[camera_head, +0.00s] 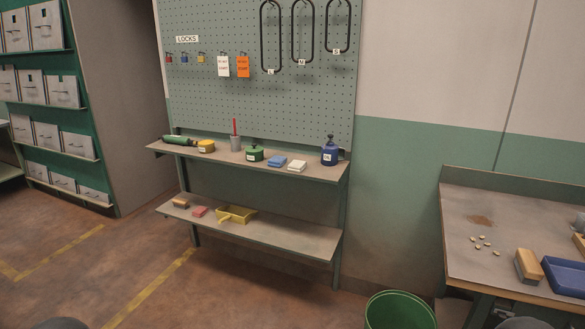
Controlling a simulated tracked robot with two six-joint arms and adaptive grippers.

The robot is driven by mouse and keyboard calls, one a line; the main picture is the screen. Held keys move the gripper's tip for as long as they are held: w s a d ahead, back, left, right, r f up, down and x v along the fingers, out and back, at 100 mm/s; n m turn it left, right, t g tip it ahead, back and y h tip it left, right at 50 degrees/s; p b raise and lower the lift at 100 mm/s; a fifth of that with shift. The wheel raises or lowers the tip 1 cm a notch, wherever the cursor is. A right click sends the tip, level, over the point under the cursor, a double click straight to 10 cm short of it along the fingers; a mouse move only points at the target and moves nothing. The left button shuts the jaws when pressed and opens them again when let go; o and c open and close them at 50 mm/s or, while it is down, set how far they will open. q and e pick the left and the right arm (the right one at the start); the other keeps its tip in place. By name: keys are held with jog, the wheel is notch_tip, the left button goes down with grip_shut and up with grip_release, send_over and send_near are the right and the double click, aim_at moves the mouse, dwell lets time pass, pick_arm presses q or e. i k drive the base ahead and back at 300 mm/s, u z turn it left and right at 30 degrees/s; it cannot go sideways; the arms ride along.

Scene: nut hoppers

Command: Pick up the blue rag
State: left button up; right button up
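The blue rag (277,161) lies folded on the upper shelf (321,172) of the bench under the pegboard. It sits between a round green tin (254,154) on its left and a folded white cloth (297,166) on its right. The white cloth is very close to it; I cannot tell whether they touch. Neither of my grippers is in view. Two dark rounded shapes at the bottom edge are too cut off to show any fingers.
A blue bottle (329,153), a grey cup (236,143), a yellow tin (206,146) and a green flask (178,140) share the shelf. A green bin (398,311) stands on the floor, near the right workbench (463,211). Floor before the shelves is clear.

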aim_at(275, 162)
jog(key=k, duration=0.45)
jog(key=u, duration=0.15)
jog(key=i, duration=2.65)
jog(key=z, duration=0.5)
jog(key=i, duration=0.65)
jog(key=z, duration=0.25)
